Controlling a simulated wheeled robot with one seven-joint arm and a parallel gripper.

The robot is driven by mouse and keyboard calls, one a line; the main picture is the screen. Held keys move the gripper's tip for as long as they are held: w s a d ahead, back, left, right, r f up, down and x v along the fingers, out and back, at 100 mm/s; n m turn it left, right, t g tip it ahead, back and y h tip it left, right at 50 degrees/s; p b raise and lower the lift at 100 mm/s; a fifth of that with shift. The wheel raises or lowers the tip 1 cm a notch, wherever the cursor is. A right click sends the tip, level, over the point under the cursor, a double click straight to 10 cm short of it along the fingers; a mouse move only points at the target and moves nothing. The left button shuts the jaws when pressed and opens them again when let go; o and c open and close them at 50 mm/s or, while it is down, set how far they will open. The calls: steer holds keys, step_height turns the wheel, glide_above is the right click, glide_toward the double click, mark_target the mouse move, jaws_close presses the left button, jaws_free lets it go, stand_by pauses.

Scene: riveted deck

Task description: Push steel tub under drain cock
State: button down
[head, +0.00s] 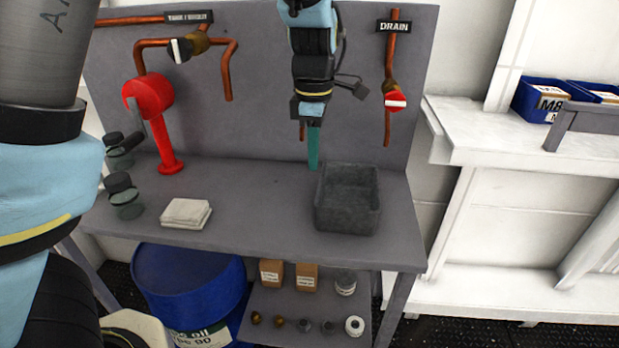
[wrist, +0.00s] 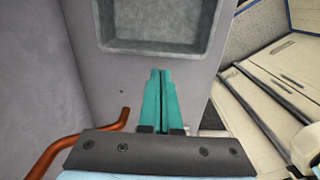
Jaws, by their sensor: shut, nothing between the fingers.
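The steel tub (head: 347,219) is a dark grey open box standing upright on the grey bench, right of centre. It looks empty and also shows at the top of the wrist view (wrist: 152,48), partly cut off. The drain cock (head: 394,95), a brass valve with a red and white handle, sits on a copper pipe under the DRAIN sign (head: 394,27). The pipe's open end is behind and to the right of the tub. My gripper (head: 313,166) has teal fingers, shut and empty, pointing down behind and left of the tub. In the wrist view its fingertips (wrist: 160,73) appear just short of the tub wall.
A red stand (head: 160,125), glass jars (head: 124,196) and folded cloths (head: 186,213) occupy the bench's left side. A second copper pipe (head: 227,70) hangs at upper left. The bench top (head: 265,200) is clear between cloths and tub. The back panel stands close behind my gripper.

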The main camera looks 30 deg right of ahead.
mark_target(348, 197)
step_height(348, 197, down, 10)
steer(key=shift+r+p, duration=0.25)
steer(key=shift+p, duration=0.1)
steer(key=s+d+p, duration=0.4)
steer(key=d, duration=0.1)
steer(key=shift+s+d+r, duration=0.1)
steer(key=shift+s+d, duration=0.15)
steer(key=shift+s, duration=0.15)
steer(key=shift+s+d, duration=0.1)
